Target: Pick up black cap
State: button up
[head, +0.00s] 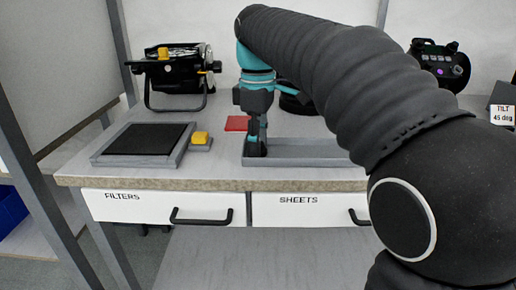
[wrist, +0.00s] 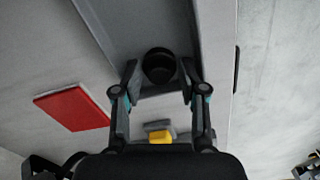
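The black cap (wrist: 158,66) is a small dark round piece in the wrist view, in the end of a long grey tray (wrist: 110,18). My gripper (wrist: 159,66) is open, with one finger on each side of the cap. A narrow gap seems to show between the cap and each finger. In the head view my gripper (head: 256,145) points down into the left end of the tray (head: 310,161). There the cap cannot be told apart from the dark fingers.
A red flat piece (head: 237,124) lies behind the tray. A yellow block (head: 200,138) on a grey base and a framed black pad (head: 148,140) stand to the left. A black lamp (head: 176,78) stands behind. Drawers marked FILTERS (head: 150,207) and SHEETS (head: 300,210) are below.

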jog(key=shift+c, duration=0.8)
jog(key=shift+r, duration=0.55)
jog(key=r, duration=0.2)
jog(key=d+r+p, duration=0.1)
jog(key=r, duration=0.1)
jog(key=shift+w, duration=0.1)
jog(key=d+r+p, duration=0.1)
jog(key=d+r, duration=0.4)
jog(key=d, duration=0.4)
jog(key=shift+d+r+p, duration=0.15)
jog(key=shift+d+p, duration=0.05)
jog(key=shift+p, duration=0.1)
jog(key=shift+w+d+r, duration=0.1)
jog(key=shift+d+r, duration=0.25)
jog(key=shift+d, duration=0.3)
